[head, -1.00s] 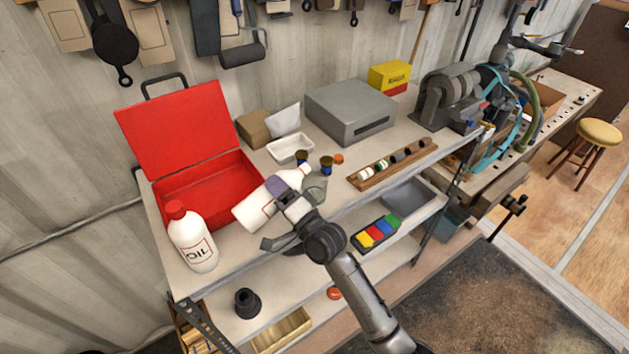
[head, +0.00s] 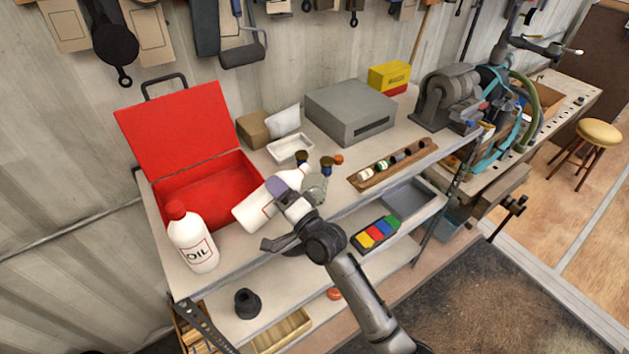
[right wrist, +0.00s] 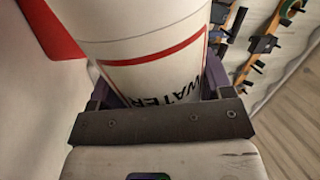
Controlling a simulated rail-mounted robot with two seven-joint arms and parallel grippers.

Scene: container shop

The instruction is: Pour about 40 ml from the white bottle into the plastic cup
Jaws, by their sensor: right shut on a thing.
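The white bottle (head: 255,209) is held by my right gripper (head: 281,190), which is shut around its body. The bottle is tipped over, its base to the lower left and its neck (head: 302,174) to the right, over the worktop. Its WATER label (right wrist: 180,88) shows in the right wrist view. A clear greenish vessel, apparently the plastic cup (head: 317,188), stands by the neck, partly hidden by my gripper. I cannot tell whether the mouth is right over it, and no stream of liquid is visible. My left gripper is out of view.
A white OIL bottle (head: 193,240) stands at the front left, by an open red toolbox (head: 180,132). Two dark-capped small bottles (head: 326,165) stand close behind the cup. A white tray (head: 290,148), grey box (head: 350,105) and wooden rack (head: 392,163) are further back and right.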

